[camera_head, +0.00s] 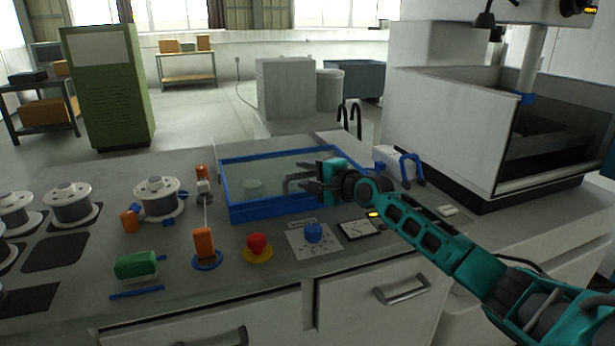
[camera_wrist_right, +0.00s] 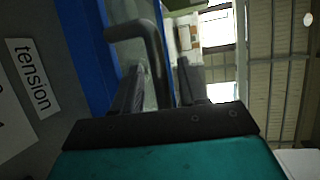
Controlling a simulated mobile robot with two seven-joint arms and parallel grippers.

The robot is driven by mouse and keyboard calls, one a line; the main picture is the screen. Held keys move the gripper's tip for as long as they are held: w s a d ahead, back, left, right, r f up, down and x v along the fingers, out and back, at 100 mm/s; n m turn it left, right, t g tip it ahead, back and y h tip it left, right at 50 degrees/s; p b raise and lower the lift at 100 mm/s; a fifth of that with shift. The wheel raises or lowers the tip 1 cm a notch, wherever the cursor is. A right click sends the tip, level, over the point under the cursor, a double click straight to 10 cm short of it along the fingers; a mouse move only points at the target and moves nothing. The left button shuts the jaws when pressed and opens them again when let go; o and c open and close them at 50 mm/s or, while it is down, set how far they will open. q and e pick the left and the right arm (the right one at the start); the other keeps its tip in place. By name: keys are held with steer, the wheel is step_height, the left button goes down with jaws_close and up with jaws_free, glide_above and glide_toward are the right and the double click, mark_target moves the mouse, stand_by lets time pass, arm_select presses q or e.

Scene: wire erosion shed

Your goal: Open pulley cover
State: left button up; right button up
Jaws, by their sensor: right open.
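The pulley cover (camera_head: 236,213) is a blue-framed, see-through panel lying shut on the bench top, with a pale round shape dimly visible under it. A grey bar handle (camera_head: 288,181) stands on its right part. My right gripper (camera_head: 302,187) is open at this handle, reaching in from the right. In the right wrist view, the handle (camera_wrist_right: 148,42) bends down between the two dark fingers of the gripper (camera_wrist_right: 162,85), with the blue frame (camera_wrist_right: 88,50) to the left. Whether a finger touches the handle cannot be told. My left gripper is out of view.
A red button (camera_head: 257,244), a blue knob (camera_head: 313,232) and a small display (camera_head: 360,229) sit in front of the cover. Wire spools (camera_head: 158,197) and an orange block (camera_head: 204,243) stand left. A white machine tank (camera_head: 440,130) rises at the right.

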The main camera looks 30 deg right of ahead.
steer(key=shift+c, duration=0.3)
jaws_close()
stand_by(0.4)
